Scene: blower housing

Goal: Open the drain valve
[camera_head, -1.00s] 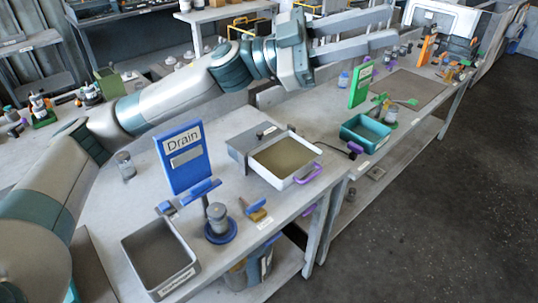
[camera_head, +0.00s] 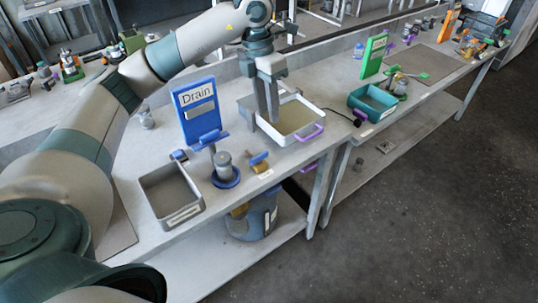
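A blue upright panel labelled Drain (camera_head: 196,108) stands on the near bench. In front of it is a blue lever handle (camera_head: 209,140) on a dark post, set crosswise. A grey cylinder (camera_head: 224,164) stands on a round blue base beside the post. A small brass fitting with a blue handle (camera_head: 258,159) lies to its right. My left gripper (camera_head: 271,118) points down over the white-rimmed tray (camera_head: 283,143), right of the panel and apart from the lever. Its two fingers nearly line up in this view, look apart, and hold nothing visible. My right gripper is not in view.
A grey open bin (camera_head: 172,196) sits at the bench's front left. A clear jar (camera_head: 146,117) stands left of the panel. A green panel (camera_head: 374,55) and teal bin (camera_head: 372,102) are farther right. A blue bucket (camera_head: 256,218) stands on the lower shelf.

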